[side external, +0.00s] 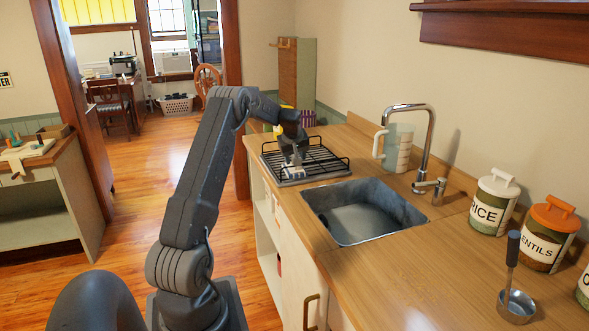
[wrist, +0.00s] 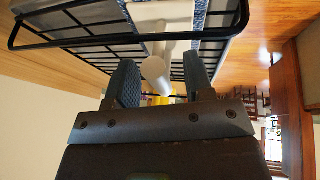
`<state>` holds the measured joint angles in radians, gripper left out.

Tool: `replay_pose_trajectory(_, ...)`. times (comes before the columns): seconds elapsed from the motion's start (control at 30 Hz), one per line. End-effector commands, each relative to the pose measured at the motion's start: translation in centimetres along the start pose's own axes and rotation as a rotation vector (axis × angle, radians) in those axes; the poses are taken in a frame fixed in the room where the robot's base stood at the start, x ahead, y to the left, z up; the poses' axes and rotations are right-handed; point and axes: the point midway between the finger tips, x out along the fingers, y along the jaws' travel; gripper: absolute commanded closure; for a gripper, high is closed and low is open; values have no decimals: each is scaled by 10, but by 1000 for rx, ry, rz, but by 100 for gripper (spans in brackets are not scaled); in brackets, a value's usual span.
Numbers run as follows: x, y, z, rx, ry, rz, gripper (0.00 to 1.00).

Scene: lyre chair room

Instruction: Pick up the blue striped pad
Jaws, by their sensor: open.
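A small white and blue piece, which looks like the striped pad (side external: 293,172), lies at the near side of the black wire rack (side external: 327,162), just below my gripper (side external: 292,158). In the wrist view, a pale piece with blue-grey speckled bands (wrist: 200,16) shows beyond the fingertips, partly behind the rack's wire. My gripper (wrist: 160,70) is open, its two dark fingers apart. A white rounded thing (wrist: 156,72) shows between the fingers; I cannot tell whether it is part of the pad or touches them.
The sink (side external: 362,212) is sunk into the counter in front of the rack, with a tall faucet (side external: 428,130) to the right. Canisters (side external: 494,204) and a ladle (side external: 515,300) stand at right.

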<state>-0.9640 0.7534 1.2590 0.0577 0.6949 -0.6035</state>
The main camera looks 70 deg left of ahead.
Motion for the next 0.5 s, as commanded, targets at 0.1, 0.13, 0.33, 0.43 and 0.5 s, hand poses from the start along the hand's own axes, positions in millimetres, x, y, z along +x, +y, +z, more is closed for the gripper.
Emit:
replay_pose_trajectory(0.1,0,0,0,0,1,0,52)
replay_pose_trajectory(0.13,0,0,0,0,1,0,52)
replay_pose_trajectory(0.33,-1,0,0,0,0,0,71)
replay_pose_trajectory(0.43,-1,0,0,0,0,0,81)
replay_pose_trajectory(0.5,-1,0,0,1,0,0,88)
